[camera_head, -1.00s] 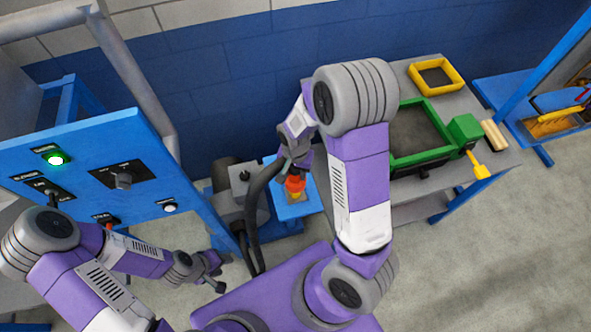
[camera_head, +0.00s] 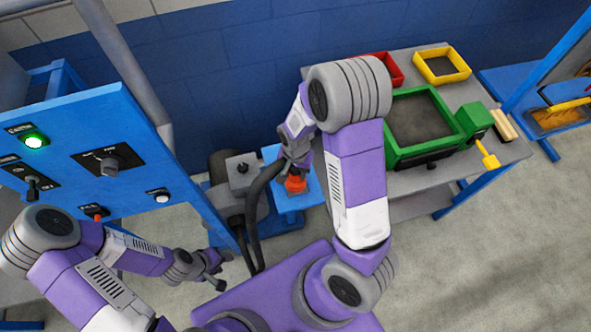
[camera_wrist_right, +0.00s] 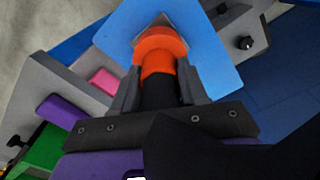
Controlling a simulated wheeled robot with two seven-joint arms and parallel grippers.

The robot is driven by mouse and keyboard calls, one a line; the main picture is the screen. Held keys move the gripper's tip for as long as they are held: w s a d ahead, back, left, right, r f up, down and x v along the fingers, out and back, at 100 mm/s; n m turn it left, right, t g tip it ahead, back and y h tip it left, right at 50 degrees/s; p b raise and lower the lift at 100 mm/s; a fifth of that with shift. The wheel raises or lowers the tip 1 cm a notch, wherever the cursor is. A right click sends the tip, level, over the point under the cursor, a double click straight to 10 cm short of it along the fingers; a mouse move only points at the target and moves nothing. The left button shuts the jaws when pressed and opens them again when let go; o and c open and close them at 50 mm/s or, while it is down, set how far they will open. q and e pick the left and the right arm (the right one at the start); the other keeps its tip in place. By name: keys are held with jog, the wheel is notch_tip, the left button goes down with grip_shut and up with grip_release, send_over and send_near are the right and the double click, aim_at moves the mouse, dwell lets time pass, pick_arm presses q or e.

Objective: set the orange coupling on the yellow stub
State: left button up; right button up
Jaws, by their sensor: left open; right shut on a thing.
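The orange coupling (camera_head: 296,185) is held in my right gripper (camera_head: 295,168), low over a small blue plate (camera_head: 310,199). In the right wrist view, the coupling (camera_wrist_right: 160,47) sits between the two fingers of my right gripper (camera_wrist_right: 158,88), above a grey patch on the blue plate (camera_wrist_right: 215,60). The yellow stub cannot be made out; the coupling covers that spot. I cannot tell whether the coupling is fully seated. My left gripper (camera_head: 220,271) is open and empty, low near the blue control panel.
A blue control panel (camera_head: 75,140) with a lit green lamp (camera_head: 34,141) stands at the left. A grey bench at the right carries a green tray (camera_head: 392,135), a yellow tray (camera_head: 424,73) and a red tray (camera_head: 398,72). A grey machine (camera_head: 243,172) stands just left of the plate.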

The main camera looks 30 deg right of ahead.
jog(key=shift+f+b, duration=0.45)
jog(key=shift+f, duration=0.15)
dwell(0.6)
jog(key=o, duration=1.2)
jog(key=shift+o, duration=0.2)
notch_tip(320, 180, up, 8)
jog(key=shift+f+p, duration=0.15)
jog(key=shift+p, duration=0.85)
